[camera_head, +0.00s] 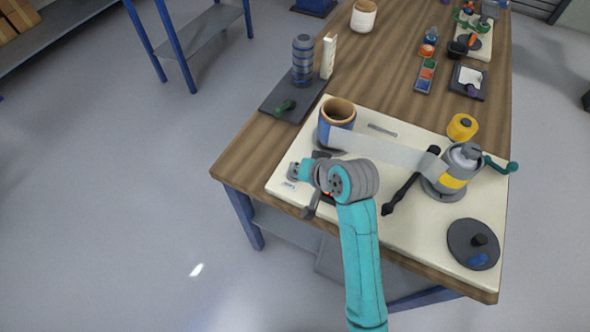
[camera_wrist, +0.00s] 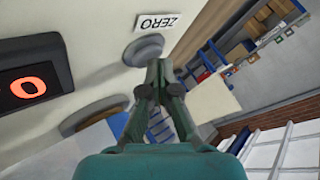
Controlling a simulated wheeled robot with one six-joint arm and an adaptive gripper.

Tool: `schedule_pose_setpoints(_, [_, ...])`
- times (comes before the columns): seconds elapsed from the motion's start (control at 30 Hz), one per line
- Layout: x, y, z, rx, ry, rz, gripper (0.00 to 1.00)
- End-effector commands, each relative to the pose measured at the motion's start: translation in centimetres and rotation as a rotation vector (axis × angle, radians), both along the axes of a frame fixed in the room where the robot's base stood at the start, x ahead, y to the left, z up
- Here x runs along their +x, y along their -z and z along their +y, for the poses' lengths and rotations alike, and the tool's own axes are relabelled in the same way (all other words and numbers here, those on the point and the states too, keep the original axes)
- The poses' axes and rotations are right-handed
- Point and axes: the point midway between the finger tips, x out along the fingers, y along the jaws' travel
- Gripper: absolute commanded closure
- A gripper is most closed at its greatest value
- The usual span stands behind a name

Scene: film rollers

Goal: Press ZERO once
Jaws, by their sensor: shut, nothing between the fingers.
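The ZERO button (camera_wrist: 144,50) is a grey round knob on a cream panel, beside a white label (camera_wrist: 157,22) reading ZERO, upside down in the wrist view. My gripper (camera_wrist: 158,68) is shut and empty, its fingertips at the lower right edge of the button. I cannot tell whether they touch it. A black display (camera_wrist: 35,85) at the left shows an orange 0.
A dark tray (camera_head: 275,103) lies behind at left. The wooden table's left edge is close.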

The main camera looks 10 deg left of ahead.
Motion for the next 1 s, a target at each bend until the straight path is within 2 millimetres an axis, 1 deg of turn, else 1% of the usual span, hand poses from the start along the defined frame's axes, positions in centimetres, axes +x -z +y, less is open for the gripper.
schedule_pose_setpoints(0.33, [0.0,-1.5,0.0,0.000,0.001,-0.001,1.00])
schedule_pose_setpoints(0.73, [0.0,-1.9,0.0,0.000,0.001,-0.001,1.00])
schedule_pose_setpoints(1.0, [0.0,-4.0,0.0,0.001,0.000,-0.002,1.00])
